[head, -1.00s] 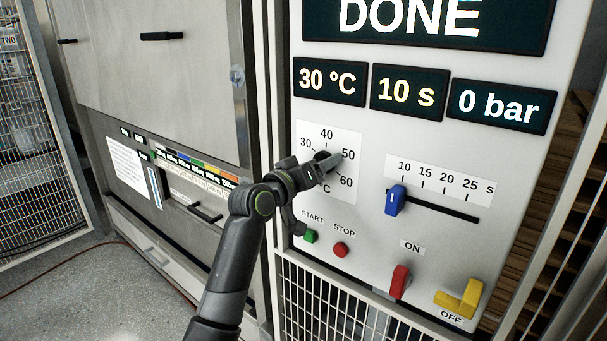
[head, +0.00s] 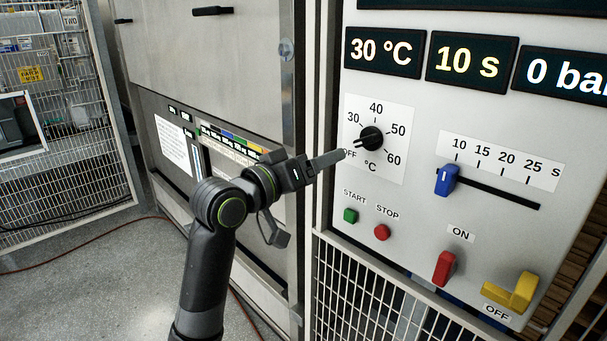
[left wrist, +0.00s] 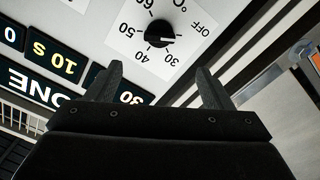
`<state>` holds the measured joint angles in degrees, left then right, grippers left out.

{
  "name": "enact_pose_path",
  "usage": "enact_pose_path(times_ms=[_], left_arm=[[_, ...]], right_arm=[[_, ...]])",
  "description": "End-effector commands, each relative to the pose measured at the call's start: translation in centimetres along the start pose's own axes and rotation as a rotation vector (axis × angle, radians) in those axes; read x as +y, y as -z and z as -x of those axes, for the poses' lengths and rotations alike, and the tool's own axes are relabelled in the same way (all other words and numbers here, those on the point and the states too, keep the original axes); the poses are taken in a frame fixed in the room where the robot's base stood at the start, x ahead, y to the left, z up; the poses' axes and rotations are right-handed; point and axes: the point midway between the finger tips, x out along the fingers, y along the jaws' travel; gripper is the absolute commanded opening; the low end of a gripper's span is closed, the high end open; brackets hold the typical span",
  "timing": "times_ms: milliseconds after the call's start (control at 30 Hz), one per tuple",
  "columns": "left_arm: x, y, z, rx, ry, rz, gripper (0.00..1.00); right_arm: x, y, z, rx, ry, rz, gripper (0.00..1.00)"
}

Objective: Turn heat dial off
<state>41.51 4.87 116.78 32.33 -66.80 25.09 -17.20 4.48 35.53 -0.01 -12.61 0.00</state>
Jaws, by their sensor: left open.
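The heat dial (head: 371,138) is a round black knob on a white scale plate marked OFF, 30, 40, 50 and 60 °C. Its light pointer mark faces lower left, close to OFF, in the head view. In the left wrist view the dial (left wrist: 159,33) appears upside down, its mark lying between 30 and OFF. My left gripper (head: 338,157) is left of and below the dial, apart from it, and partly covers the OFF label. The left wrist view shows its two fingers (left wrist: 159,68) spread and empty. My right gripper is not in view.
The temperature display (head: 384,53) reads 30 °C. Below the dial are the green START button (head: 351,215) and red STOP button (head: 382,232). A blue slider (head: 447,180), red switch (head: 444,268) and yellow handle (head: 512,293) are to the right. Wire mesh (head: 370,290) lies below.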

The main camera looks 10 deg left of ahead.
Motion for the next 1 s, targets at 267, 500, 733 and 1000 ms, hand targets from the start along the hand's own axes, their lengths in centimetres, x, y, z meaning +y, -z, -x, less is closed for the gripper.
enact_pose_path(times_ms=[267,500,733,1000], left_arm=[[-0.1,0.0,2.5,0.0,0.0,0.0,0.75],[0.0,0.0,2.7,0.0,0.0,0.002,0.75],[-1.9,-1.0,2.0,-0.013,0.034,0.019,0.75],[-16.3,-10.8,0.1,-0.108,0.296,0.107,0.75]], right_arm=[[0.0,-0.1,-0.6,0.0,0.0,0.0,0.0],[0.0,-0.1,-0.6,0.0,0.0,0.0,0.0],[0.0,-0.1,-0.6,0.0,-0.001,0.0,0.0],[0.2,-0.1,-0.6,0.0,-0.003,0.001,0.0]])
